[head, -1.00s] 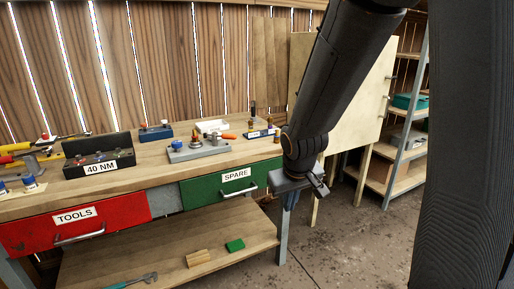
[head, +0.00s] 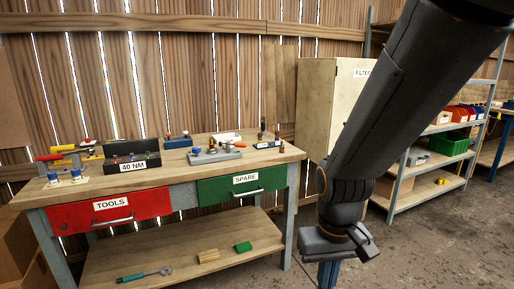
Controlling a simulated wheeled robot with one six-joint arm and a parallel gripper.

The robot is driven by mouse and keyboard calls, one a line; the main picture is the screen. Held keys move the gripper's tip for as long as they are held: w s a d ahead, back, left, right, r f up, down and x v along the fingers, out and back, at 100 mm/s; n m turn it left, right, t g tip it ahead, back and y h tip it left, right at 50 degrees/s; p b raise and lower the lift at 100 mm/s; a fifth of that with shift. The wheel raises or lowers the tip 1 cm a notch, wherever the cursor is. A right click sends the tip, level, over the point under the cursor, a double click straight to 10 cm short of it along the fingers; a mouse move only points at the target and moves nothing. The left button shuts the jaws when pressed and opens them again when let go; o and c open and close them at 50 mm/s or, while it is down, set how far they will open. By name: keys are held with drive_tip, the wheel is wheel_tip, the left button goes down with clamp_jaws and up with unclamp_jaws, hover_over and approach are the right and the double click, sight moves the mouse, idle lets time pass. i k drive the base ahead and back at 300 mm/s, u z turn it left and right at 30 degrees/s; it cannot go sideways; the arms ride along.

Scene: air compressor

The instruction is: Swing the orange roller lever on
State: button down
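A grey block with several small fittings (head: 214,155) stands on the wooden workbench top (head: 110,184), behind the green drawer. A small orange part, perhaps the roller lever, shows faintly at its right end; it is too small to tell its position. My gripper (head: 345,245) hangs at the end of my dark arm, to the right of the bench and apart from it. It seems to hold nothing, but its fingers are not clear enough to tell open from shut.
The bench has a red TOOLS drawer (head: 110,209), a green SPARE drawer (head: 243,184) and a lower shelf (head: 180,262). A black 40 NM case (head: 133,156) is on top. A cabinet (head: 318,105) and metal shelving (head: 432,160) stand right. Floor before the bench is clear.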

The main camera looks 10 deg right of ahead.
sight(237, 145)
drive_tip(key=z, duration=0.35)
drive_tip(key=i, duration=1.35)
drive_tip(key=u, duration=0.4)
